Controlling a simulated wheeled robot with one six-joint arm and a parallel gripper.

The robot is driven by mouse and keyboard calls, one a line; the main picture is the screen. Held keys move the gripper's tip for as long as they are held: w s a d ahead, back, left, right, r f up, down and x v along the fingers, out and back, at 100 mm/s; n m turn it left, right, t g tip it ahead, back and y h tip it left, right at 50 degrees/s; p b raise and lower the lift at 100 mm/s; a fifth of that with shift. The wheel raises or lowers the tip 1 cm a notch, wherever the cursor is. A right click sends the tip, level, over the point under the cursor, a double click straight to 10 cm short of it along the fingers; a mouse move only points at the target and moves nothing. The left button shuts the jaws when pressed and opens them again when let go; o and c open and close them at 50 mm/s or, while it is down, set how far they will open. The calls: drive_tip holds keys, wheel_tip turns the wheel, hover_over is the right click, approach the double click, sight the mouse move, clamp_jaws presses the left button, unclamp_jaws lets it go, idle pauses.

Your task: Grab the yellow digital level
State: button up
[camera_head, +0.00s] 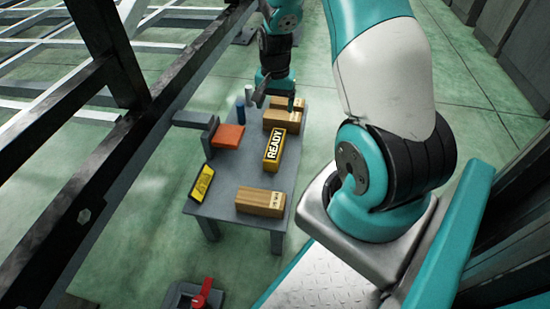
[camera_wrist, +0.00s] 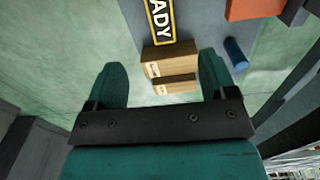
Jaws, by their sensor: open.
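A yellow and black flat object, which looks like the digital level (camera_head: 202,185), lies near the left front corner of the grey table (camera_head: 222,205). It does not show in the wrist view. My gripper (camera_head: 276,93) is over the far end of the table, well away from the level. In the wrist view my gripper (camera_wrist: 162,70) has its two fingers wide apart with nothing held between them. Two cardboard boxes (camera_wrist: 168,62) show below and beyond the fingers.
A yellow box marked READY (camera_head: 274,150) stands mid-table, with a cardboard box (camera_head: 260,201) in front. An orange block (camera_head: 228,136), a grey block (camera_head: 196,120) and a blue cylinder (camera_head: 240,108) stand at the left. The dark chassis beam (camera_head: 150,130) runs along the table's left.

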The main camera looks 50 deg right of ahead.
sight(275, 144)
wheel_tip(275, 144, down, 12)
drive_tip(key=b, duration=0.6)
drive_tip(key=shift+r, duration=0.25)
drive_tip(key=f+b, duration=0.5)
drive_tip(key=shift+s+a+f, duration=0.15)
drive_tip(key=shift+s+a, duration=0.05)
drive_tip(key=shift+a, duration=0.1)
drive_tip(key=shift+c, duration=0.3)
drive_tip(key=c, duration=1.1)
